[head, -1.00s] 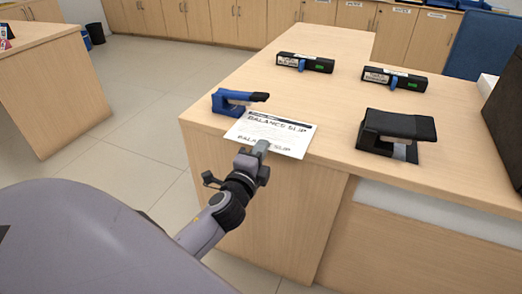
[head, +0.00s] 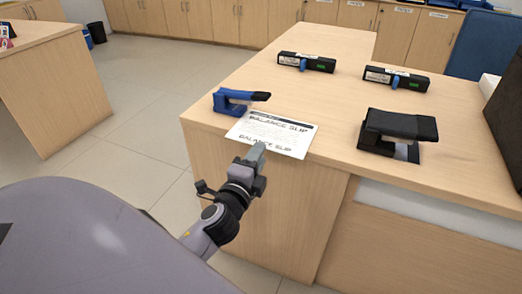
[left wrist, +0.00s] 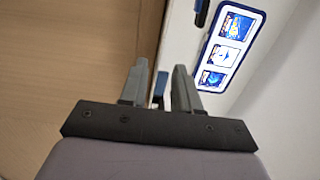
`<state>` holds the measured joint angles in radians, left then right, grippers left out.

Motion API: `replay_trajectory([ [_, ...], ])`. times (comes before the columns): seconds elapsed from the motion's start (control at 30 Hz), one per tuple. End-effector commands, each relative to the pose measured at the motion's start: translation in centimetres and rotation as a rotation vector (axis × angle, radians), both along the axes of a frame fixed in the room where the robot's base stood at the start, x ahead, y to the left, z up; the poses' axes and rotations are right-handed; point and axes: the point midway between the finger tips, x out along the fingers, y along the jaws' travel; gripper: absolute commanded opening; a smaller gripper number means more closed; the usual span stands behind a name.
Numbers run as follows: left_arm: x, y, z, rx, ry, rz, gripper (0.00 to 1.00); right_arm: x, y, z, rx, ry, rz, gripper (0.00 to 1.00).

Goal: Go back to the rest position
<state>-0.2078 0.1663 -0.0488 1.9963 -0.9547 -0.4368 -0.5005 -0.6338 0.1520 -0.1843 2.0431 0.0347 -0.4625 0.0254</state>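My left gripper (head: 258,152) is in front of the counter's near edge, just below the balance slip (head: 272,133) in the head view. Its fingers also show in the left wrist view (left wrist: 159,90), apart with a narrow gap. A small blue piece shows in that gap; I cannot tell what it is, and it does not look gripped. The slip lies flat on the counter and seems apart from the fingers. My right gripper is in neither view.
On the counter (head: 330,100) stand a blue stapler-like tool (head: 236,101), a black one (head: 396,133) and two black stamp-like devices (head: 306,62) (head: 396,78). A dark box (head: 507,120) is at right. Open floor (head: 140,100) lies left of the counter.

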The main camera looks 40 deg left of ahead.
Motion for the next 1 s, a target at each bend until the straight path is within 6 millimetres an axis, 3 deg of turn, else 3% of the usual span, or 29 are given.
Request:
replay_trajectory([
  [0.3,-3.3,-0.9,0.0,0.000,0.000,0.001,0.32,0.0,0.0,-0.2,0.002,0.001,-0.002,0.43],
  [0.67,-3.8,-1.1,-0.3,-0.019,0.005,-0.003,0.32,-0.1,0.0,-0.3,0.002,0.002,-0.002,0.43],
  [0.83,-4.9,-2.5,-3.8,-0.245,0.067,-0.038,0.32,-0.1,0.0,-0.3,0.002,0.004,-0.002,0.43],
  [1.0,-8.0,-5.7,-9.9,-0.686,0.196,-0.053,0.32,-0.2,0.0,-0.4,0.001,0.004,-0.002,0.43],
])
